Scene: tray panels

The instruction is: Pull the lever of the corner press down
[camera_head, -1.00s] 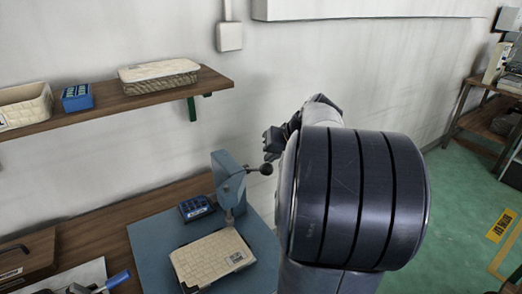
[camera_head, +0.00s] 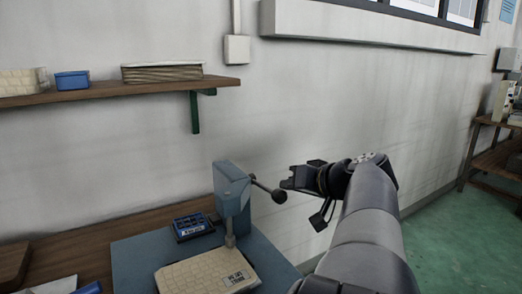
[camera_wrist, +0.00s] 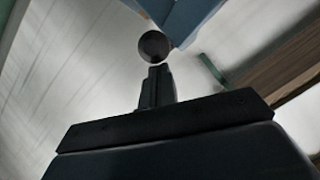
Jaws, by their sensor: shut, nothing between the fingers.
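The corner press (camera_head: 233,188) is a blue-grey upright column on a flat blue-grey base (camera_head: 135,262). Its thin lever slopes down to the right and ends in a dark ball knob (camera_head: 279,196). A cream woven panel (camera_head: 200,275) lies on the base, below the press's ram (camera_head: 230,238). My gripper (camera_head: 285,184) is shut and empty, right beside the knob, coming from the right. In the wrist view the knob (camera_wrist: 153,46) sits just beyond my closed fingertips (camera_wrist: 158,68). I cannot tell whether they touch.
A wooden shelf (camera_head: 110,91) with woven trays (camera_head: 162,71) and a small blue box (camera_head: 72,80) hangs up left. The wall is close behind; right of my arm is open floor.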

